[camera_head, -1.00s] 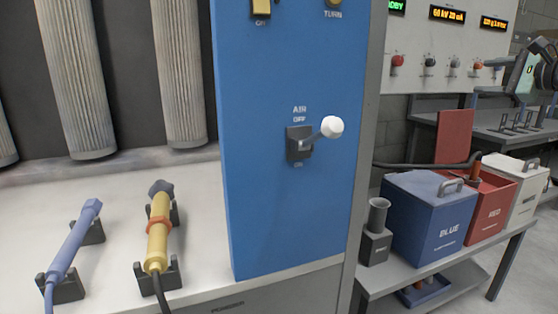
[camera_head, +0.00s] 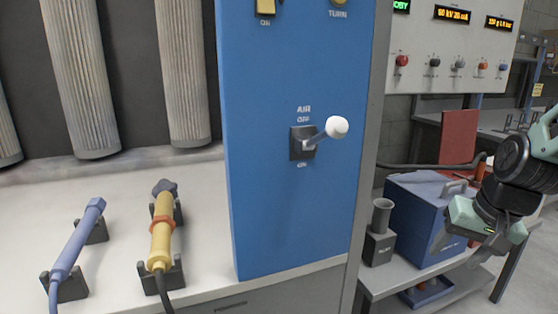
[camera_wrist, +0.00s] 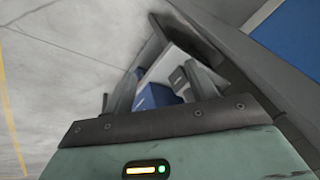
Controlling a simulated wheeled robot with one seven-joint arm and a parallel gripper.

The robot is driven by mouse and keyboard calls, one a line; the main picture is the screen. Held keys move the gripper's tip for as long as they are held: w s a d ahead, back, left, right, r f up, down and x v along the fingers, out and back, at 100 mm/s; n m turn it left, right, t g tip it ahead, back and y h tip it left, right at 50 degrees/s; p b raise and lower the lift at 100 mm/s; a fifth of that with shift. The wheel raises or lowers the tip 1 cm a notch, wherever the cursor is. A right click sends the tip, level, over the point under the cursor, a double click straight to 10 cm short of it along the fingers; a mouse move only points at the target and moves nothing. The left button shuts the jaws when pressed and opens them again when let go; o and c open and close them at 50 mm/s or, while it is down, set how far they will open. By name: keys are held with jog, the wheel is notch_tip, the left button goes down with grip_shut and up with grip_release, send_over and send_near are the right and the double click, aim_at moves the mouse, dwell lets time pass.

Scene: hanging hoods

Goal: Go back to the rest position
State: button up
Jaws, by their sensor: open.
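Whether the gripper touches the blue box cannot be told from the head view, but no contact shows.
A blue panel (camera_head: 290,220) with an AIR lever (camera_head: 336,127) stands in the middle. A blue tool (camera_head: 75,245) and a yellow tool (camera_head: 161,235) rest in holders on the left bench. A grey cup (camera_head: 381,215) stands beside the blue box. Grey floor shows in the wrist view.

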jog(key=s+a+f+n+h, duration=0.1)
jog(key=s+f+n, duration=0.2)
jog(key=s+n, duration=0.3)
jog(key=s+a+r+n+g, duration=0.1)
jog(key=s+a+n+g, duration=0.15)
jog(key=s+a, duration=0.55)
jog(key=s+a+r+n+g, duration=0.1)
jog(key=s+a+n, duration=0.3)
jog(key=a, duration=0.6)
notch_tip(320, 180, up, 14)
jog(key=s+p, duration=0.2)
jog(key=p, duration=1.1)
jog(key=shift+f+m, duration=0.2)
jog(key=shift+m, duration=0.15)
